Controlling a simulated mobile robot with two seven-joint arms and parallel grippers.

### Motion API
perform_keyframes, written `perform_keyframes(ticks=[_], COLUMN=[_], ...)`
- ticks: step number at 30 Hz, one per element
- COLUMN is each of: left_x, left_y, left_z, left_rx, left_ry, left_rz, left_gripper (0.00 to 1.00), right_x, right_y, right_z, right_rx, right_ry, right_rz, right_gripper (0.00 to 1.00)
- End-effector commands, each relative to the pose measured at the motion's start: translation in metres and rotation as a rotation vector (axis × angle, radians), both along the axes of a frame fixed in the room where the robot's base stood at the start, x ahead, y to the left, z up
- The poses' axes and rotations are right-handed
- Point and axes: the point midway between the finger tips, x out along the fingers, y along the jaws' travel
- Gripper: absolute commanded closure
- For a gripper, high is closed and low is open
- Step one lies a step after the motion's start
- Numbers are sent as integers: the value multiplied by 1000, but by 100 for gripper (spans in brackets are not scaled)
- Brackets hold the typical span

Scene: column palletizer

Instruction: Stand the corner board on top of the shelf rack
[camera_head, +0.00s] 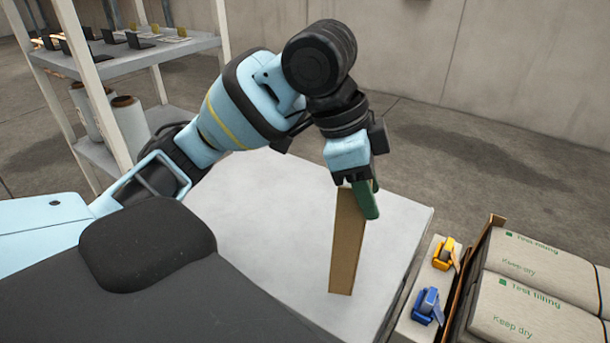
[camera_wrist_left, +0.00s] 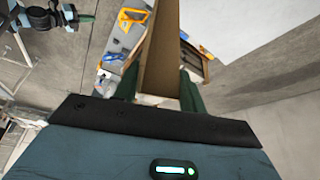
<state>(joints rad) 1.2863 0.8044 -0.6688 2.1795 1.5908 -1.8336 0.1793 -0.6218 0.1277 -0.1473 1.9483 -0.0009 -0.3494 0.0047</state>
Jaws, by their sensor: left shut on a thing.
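The corner board (camera_head: 347,240) is a long brown strip hanging upright in the head view. My left gripper (camera_head: 366,198) is shut on its upper end with green fingers. The board's lower end is over the pale grey table top (camera_head: 270,215); I cannot tell whether it touches. In the left wrist view the board (camera_wrist_left: 161,50) runs away between the green fingers (camera_wrist_left: 160,88). The shelf rack (camera_head: 145,55) stands at the upper left of the head view, behind my left arm.
Black brackets and small yellow items (camera_head: 130,38) sit on the rack's shelf, with pale rolls (camera_head: 130,122) below. A yellow tape dispenser (camera_head: 446,254) and a blue one (camera_head: 428,306) lie right of the table, beside a box of filling bags (camera_head: 540,268). A concrete wall (camera_head: 500,60) stands behind.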

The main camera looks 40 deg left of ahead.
Motion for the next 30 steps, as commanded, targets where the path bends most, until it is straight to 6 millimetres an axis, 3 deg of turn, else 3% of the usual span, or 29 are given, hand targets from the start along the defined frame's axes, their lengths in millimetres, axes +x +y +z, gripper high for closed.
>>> perform_keyframes(ticks=[9, 15, 30], left_x=[23, 32, 39], left_y=[72, 105, 128], left_z=[-9, -12, -17], left_rx=[0, 0, 0], left_ry=[6, 3, 4], left_rz=[8, 4, 3], left_gripper=[92, 92, 92], right_x=[0, -3, -4], right_y=[0, 1, 1], right_z=[-2, -5, -6], right_rx=[1, 2, 4], right_ry=[4, 13, 15], right_rz=[0, 0, 0], right_gripper=[100, 100, 100])
